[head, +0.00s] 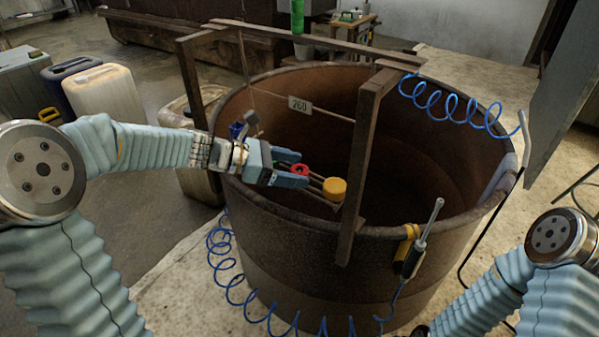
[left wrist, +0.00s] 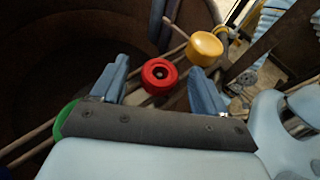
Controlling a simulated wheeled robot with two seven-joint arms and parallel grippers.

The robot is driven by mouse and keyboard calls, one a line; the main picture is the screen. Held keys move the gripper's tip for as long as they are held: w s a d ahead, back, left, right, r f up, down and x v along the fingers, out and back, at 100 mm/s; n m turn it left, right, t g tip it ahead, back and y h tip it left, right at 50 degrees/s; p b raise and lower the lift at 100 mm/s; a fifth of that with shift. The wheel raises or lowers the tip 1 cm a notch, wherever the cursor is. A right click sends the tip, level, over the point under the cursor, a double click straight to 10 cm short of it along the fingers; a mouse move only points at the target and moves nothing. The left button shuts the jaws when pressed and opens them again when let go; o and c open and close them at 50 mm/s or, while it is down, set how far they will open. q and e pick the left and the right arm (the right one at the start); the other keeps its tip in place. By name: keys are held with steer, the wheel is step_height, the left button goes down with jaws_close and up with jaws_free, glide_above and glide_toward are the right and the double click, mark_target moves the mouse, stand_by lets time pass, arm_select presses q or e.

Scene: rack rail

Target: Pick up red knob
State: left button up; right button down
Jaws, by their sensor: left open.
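The red knob (head: 300,170) is on the rails of the wooden rack over the big round vat. It also shows in the left wrist view (left wrist: 159,76), between and just beyond my open fingers. My left gripper (head: 298,170) is open, with its fingertips close to the red knob; I cannot tell whether they touch it. In the left wrist view my left gripper (left wrist: 160,85) has one blue finger on each side of the knob. My right arm is at the lower right of the head view, its gripper not clearly seen.
A yellow knob (head: 335,188) sits beside the red one along the rails. A wooden rack frame (head: 362,150) crosses the vat (head: 300,255). A tag reading 260 (head: 299,104) hangs behind. Blue coiled hoses (head: 445,105) and a grey-handled tool (head: 417,250) are at the vat's rim.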

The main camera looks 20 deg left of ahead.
arm_select(q)
steer(key=c, duration=1.2)
steer(key=shift+o, duration=0.2)
